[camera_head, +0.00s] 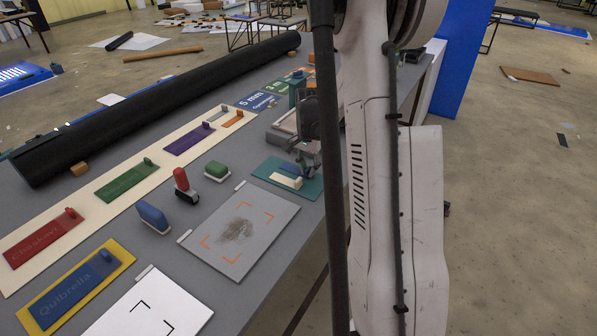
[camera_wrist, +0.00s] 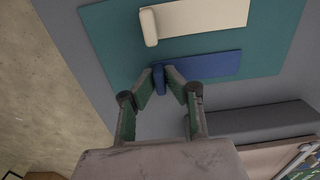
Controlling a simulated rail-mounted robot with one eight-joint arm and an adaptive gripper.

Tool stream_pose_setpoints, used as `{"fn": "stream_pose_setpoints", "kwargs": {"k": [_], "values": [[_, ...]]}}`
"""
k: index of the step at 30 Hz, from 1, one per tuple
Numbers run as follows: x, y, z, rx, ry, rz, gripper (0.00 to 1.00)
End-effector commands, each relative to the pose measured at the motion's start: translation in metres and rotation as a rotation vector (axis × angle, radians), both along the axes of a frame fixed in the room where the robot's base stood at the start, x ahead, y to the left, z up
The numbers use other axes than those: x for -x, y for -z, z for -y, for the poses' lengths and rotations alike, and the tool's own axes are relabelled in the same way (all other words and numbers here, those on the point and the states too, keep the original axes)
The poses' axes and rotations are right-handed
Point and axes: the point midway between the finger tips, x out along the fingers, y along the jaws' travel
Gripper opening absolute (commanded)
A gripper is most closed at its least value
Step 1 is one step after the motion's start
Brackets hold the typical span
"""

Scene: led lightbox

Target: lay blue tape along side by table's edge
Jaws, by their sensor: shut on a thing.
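A blue tape (camera_wrist: 212,66) lies flat on a teal mat (camera_wrist: 108,38), with a thicker raised piece at its left end in the wrist view. My gripper (camera_wrist: 166,80) is shut on that raised end, one finger on each side. A cream tape (camera_wrist: 205,16) with a similar raised end lies beside the blue one, roughly parallel and apart from it. In the head view, my gripper (camera_head: 306,168) is over the teal mat (camera_head: 264,170) near the table's right edge. The blue tape (camera_head: 284,167) is partly hidden there by my gripper.
The grey table's edge (camera_wrist: 72,80) runs close past the mat, with floor beyond. A grey board with orange corner marks (camera_head: 262,212), a green block (camera_head: 217,170) and a red stamp-like piece (camera_head: 183,184) stand nearby. A long black roll (camera_head: 170,100) lies along the far side.

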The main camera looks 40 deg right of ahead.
Motion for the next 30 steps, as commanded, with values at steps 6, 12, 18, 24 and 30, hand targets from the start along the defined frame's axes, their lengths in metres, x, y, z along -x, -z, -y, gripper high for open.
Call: {"fn": "stream_pose_setpoints", "kwargs": {"k": [6, 12, 18, 24, 30], "values": [[0.0, -0.003, 0.0, 0.0, 0.0, 0.0, 0.0], [0.0, -0.014, 0.0, 0.0, 0.0, 0.0, 0.0], [0.0, -0.026, 0.0, 0.0, 0.0, 0.0, 0.0], [0.0, -0.038, 0.0, 0.0, 0.0, 0.0, 0.0], [0.0, -0.04, 0.0, 0.0, 0.0, 0.0, 0.0]]}}
